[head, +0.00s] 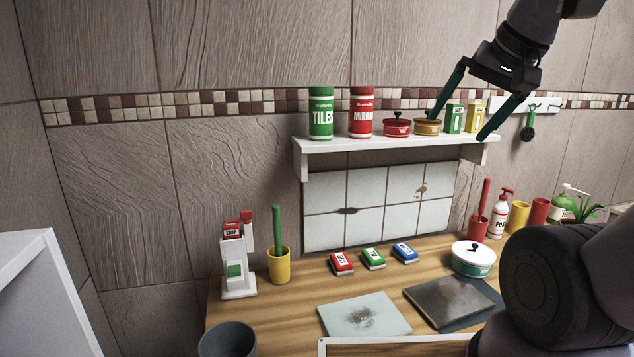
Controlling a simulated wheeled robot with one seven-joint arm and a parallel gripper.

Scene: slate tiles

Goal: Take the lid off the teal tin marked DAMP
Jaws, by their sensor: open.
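The teal tin (474,271) stands upright on the right part of the wooden counter. Its label is too small to read. A white lid (462,254) with a dark handle on top sits on it. My gripper (456,130) is open and empty, high above the tin, with its fingers spread in front of the wall shelf. In the picture its fingertips overlap the right end of the shelf; I cannot tell how far in front of it they are.
The shelf (390,143) holds cans, low tins and small boxes. My arm hides the front right.

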